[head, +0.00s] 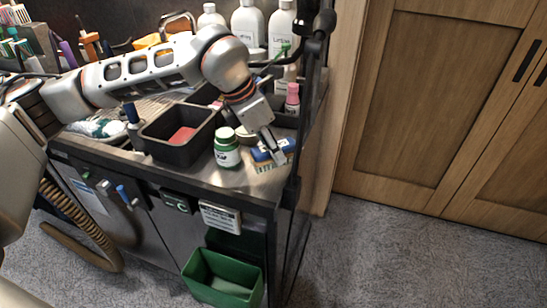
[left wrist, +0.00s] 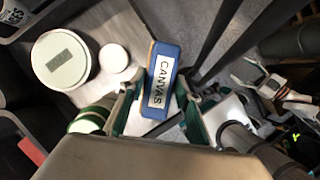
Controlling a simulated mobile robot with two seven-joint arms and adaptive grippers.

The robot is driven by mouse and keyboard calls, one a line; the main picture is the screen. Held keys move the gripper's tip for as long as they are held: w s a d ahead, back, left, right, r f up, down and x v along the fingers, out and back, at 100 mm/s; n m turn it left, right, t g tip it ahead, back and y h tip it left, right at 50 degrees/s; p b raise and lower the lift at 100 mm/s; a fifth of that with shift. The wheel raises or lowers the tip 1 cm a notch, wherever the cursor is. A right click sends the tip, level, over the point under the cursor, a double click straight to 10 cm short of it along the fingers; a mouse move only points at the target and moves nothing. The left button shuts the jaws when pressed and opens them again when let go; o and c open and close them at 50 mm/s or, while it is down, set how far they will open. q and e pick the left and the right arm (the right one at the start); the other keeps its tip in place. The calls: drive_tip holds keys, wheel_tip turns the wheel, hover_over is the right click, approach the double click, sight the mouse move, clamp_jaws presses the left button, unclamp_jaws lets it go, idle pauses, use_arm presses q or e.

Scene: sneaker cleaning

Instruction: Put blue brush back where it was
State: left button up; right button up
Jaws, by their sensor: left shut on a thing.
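My left gripper (head: 272,150) is at the front right corner of the bench, shut on the blue brush (head: 264,154). In the left wrist view, the brush (left wrist: 163,75) is a blue block with a white "CANVAS" label, between the two fingers of the left gripper (left wrist: 158,112). Tan bristles show below its blue top in the head view. The brush is at or just above the bench top; I cannot tell whether it touches. The fingers hide part of it.
A green and white jar (head: 227,148) stands close left of the brush. A black tray (head: 158,153) with a red item lies further left. White bottles (head: 248,25) and a pink-capped bottle (head: 292,99) stand behind. A dark post rises at the bench's right edge. A green bin (head: 210,291) hangs below.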

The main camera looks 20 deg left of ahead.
use_arm(q)
wheel_tip(320, 180, down, 4)
drive_tip(key=shift+w+d+r, duration=0.15)
drive_tip(key=shift+r, duration=0.05)
drive_tip(key=shift+f, duration=0.15)
drive_tip(key=o, duration=0.7)
